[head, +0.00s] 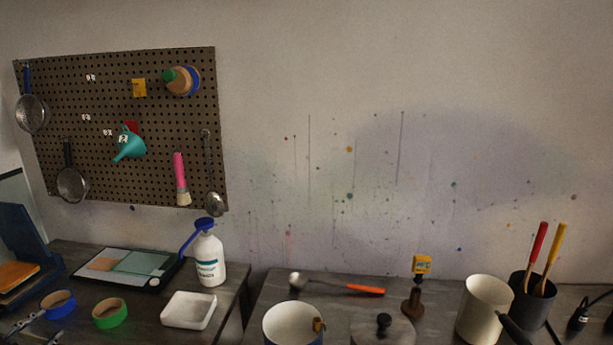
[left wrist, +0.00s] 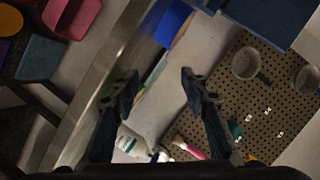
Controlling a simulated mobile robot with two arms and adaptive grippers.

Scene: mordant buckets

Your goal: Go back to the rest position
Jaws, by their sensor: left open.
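My left gripper (head: 42,327) shows only in part at the lower left corner of the head view, close to a blue tape roll (head: 58,304). Its two dark fingers also show in the left wrist view (left wrist: 160,84), spread apart with nothing between them. I cannot tell whether it touches anything on the bench. My right gripper is in neither view.
Near the left gripper are a green tape roll (head: 110,313), a white tray (head: 189,310) and a white bottle (head: 209,258) with a blue top. A pegboard (head: 100,95) hangs behind. Pots and a dark holder (head: 531,297) stand at the right.

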